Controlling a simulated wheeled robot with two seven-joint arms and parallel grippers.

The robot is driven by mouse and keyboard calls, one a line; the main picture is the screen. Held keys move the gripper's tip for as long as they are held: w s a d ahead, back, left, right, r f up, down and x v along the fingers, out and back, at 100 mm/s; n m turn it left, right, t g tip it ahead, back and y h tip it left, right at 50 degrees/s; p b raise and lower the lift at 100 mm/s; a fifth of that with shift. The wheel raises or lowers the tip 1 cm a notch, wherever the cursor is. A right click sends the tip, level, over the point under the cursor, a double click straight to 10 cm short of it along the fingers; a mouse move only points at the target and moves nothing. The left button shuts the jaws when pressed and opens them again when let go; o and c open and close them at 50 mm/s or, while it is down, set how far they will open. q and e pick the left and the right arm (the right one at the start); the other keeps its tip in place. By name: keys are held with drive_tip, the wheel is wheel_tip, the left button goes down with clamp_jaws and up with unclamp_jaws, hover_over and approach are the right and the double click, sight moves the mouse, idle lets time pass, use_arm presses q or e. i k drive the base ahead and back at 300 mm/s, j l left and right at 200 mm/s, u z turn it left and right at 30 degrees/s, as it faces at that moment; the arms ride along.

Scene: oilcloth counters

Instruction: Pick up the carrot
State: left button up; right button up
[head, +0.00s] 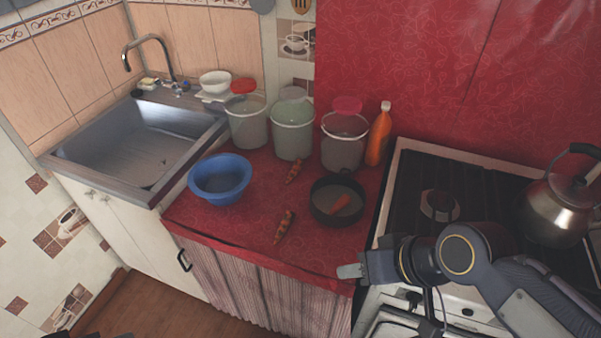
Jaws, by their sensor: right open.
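One orange carrot (284,227) with dark patches lies on the red counter near its front edge. A second carrot (294,171) lies farther back, in front of the buckets. A third orange piece, which looks like a carrot (340,203), is in a dark round pot (322,212). My right gripper (352,272) is open and empty at the counter's front right corner, beside the stove. It is to the right of the nearest carrot and apart from it.
A blue bowl (220,197) stands at the counter's left. Several buckets, one of them a grey bucket (343,152), and an orange bottle (378,135) line the back. A sink (190,160) is left; a stove (405,165) with a kettle (560,210) is right.

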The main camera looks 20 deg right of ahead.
sight(299, 163)
drive_tip(key=i+j+z, duration=0.25)
drive_tip(key=i+j, duration=0.2)
drive_tip(key=j, duration=0.2)
drive_tip(key=i+j+z, duration=0.15)
drive_tip(key=j, duration=0.2)
drive_tip(key=i+j+z, duration=0.1)
drive_tip(key=j, duration=0.25)
drive_tip(key=i+j+z, duration=0.15)
drive_tip(key=i+j, duration=0.15)
drive_tip(key=i+j+z, duration=0.1)
drive_tip(key=j, duration=0.4)
